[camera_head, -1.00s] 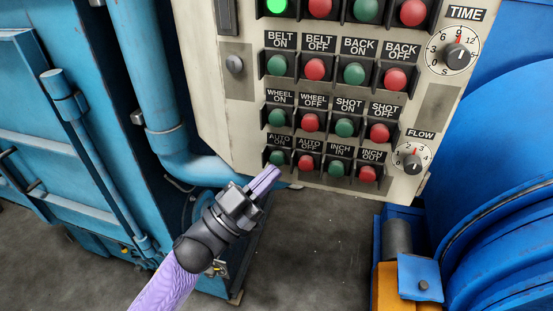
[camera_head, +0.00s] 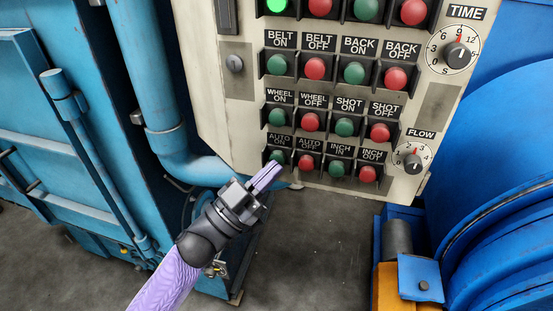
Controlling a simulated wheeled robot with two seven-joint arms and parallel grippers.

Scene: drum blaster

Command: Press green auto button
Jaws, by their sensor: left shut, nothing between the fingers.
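The green AUTO ON button (camera_head: 277,157) is at the left end of the bottom row on the upright control panel (camera_head: 221,128). Its label sits just above it. My left gripper (camera_head: 272,170) is shut and empty. Its purple fingertips point up and right and lie just below the AUTO ON button in the picture, overlapping its lower edge. I cannot tell whether they touch it. The red AUTO OFF button (camera_head: 306,162) is just to the right. My right gripper is not in view.
Several other green and red buttons fill the rows above. The FLOW dial (camera_head: 412,158) and TIME dial (camera_head: 455,55) are at the right. A blue pipe (camera_head: 145,75) stands at the left, and a large blue machine (camera_head: 510,170) at the right. Open floor (camera_head: 310,240) lies below the panel.

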